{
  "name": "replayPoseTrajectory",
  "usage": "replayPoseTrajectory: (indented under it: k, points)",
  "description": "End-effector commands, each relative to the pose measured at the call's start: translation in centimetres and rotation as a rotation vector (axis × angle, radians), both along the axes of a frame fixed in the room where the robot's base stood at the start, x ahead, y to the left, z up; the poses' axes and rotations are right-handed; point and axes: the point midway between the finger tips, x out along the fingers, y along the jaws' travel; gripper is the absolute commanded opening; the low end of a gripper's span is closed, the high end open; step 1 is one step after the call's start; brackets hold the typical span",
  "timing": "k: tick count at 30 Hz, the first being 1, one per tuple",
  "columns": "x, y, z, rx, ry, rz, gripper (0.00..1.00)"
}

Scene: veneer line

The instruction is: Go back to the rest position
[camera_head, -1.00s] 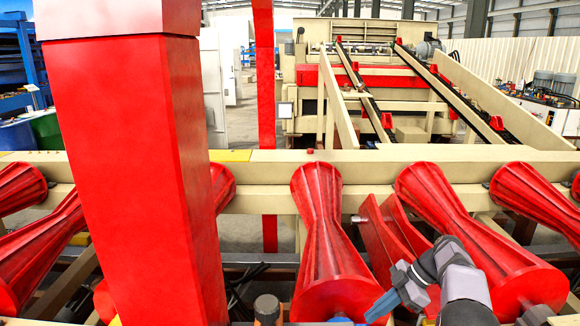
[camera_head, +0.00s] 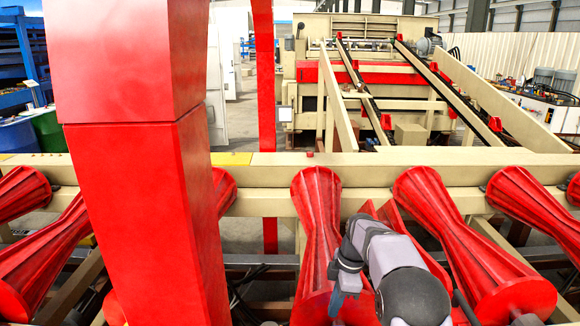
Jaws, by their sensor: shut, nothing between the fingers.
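My gripper (camera_head: 337,304) shows at the lower middle as a small blue-grey tip pointing down. It is shut, and I see nothing held in it. It hangs in front of the lower end of the middle red ribbed roller (camera_head: 316,225); I cannot tell whether they touch. My grey and black arm rises beside it on the right and covers part of the red angled plates behind.
More red waisted rollers stand left and right, one just right of my arm (camera_head: 465,235). A beige beam (camera_head: 420,165) crosses behind them. A thick red post (camera_head: 135,190) fills the left. A machine with sloping rails (camera_head: 370,75) stands farther back.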

Motion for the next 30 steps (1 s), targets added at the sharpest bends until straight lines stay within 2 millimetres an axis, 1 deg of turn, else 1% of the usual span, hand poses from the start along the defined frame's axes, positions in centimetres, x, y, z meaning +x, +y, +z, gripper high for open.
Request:
replayPoseTrajectory:
  k: [1, 8, 30]
  points:
    - [-0.02, 0.44, 0.16, -0.017, 0.0, 0.003, 0.0]
    - [0.01, 1.03, 0.17, -0.065, 0.0, -0.001, 0.0]
    - [0.0, 1.07, 0.14, -0.068, 0.0, -0.001, 0.0]
